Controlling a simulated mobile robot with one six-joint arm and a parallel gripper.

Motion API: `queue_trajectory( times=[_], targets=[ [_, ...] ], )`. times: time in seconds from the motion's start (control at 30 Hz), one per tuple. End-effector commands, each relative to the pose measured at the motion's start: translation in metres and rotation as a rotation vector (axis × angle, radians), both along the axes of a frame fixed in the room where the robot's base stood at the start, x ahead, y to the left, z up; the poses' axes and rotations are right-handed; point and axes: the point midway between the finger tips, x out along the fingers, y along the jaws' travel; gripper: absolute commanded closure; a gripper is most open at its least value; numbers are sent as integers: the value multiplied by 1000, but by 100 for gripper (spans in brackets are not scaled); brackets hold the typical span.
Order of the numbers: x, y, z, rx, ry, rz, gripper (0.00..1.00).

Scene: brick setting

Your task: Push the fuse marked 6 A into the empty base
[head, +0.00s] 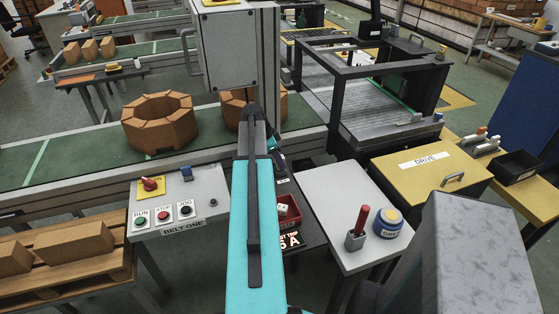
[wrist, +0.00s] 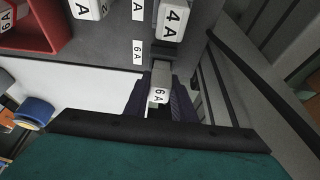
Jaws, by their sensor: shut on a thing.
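In the wrist view, my gripper (wrist: 158,104) is shut on a white fuse marked 6 A (wrist: 158,95), with one dark finger on each side of it. A dark fuse base (wrist: 165,50) lies just beyond the fuse, in line with it. I cannot tell whether the fuse touches the base or sits in it. A white fuse marked 4 A (wrist: 172,22) stands in the row beyond that base. A printed 6 A label (wrist: 137,53) is on the grey panel beside the base.
A red tray (wrist: 54,35) holds more white fuses, and it also shows in the head view (head: 296,222). A pale table (head: 335,200) to the right bears a red-handled tool (head: 358,228) and a blue round tin (head: 388,223). The belt-one control box (head: 180,205) stands left of my arm.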

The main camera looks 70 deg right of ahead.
Motion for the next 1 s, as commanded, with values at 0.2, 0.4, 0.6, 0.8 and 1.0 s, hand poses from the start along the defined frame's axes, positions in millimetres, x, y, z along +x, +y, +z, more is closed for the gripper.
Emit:
queue_trajectory(
  times=[0.2, 0.4, 0.6, 0.8, 1.0],
  targets=[
    [0, 0, -5, 0, 0, 0, 99],
    [0, 0, -9, 0, 0, 0, 99],
    [0, 0, -11, 0, 0, 0, 72],
    [0, 0, -11, 1, 1, 0, 55],
    [0, 0, -11, 0, 0, 0, 43]
  ],
)
